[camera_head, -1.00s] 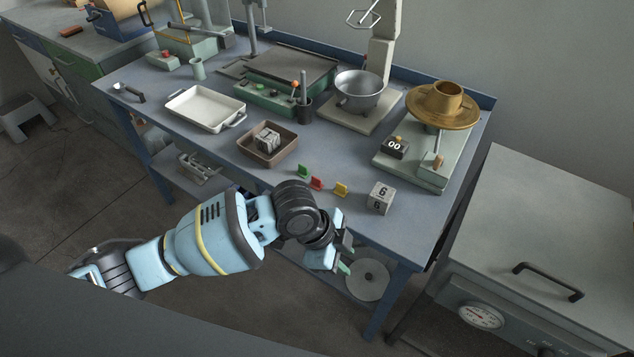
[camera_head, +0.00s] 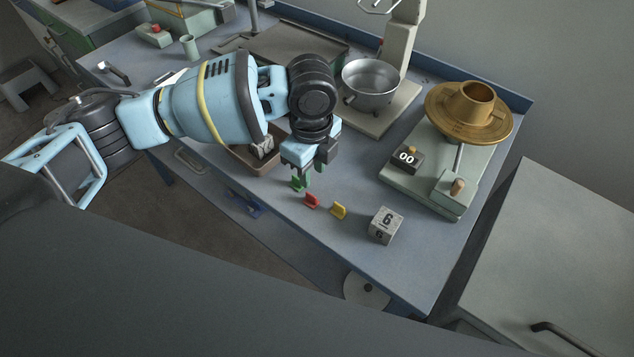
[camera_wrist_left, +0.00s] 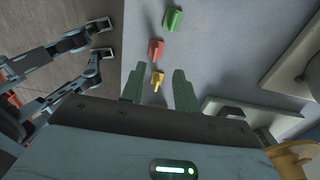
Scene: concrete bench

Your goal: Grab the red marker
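The red marker (camera_head: 311,200) is a small red upright piece on a flat base, standing on the blue-grey bench between the green marker (camera_head: 297,184) and the yellow marker (camera_head: 338,210). In the left wrist view, the red marker (camera_wrist_left: 156,48) lies beyond the fingertips, with the yellow one (camera_wrist_left: 157,79) closer, in line with the gap, and the green one (camera_wrist_left: 173,20) farther off. My left gripper (camera_head: 309,174) is above the bench near the green and red markers. Its two green fingers (camera_wrist_left: 158,88) are apart with nothing held. My right gripper is not in view.
A numbered cube (camera_head: 385,226) stands right of the yellow marker. A brown tray (camera_head: 252,163) with a cube in it is partly hidden behind my left arm. A metal bowl (camera_head: 369,84) and a scale with a brass pan (camera_head: 469,112) stand farther back.

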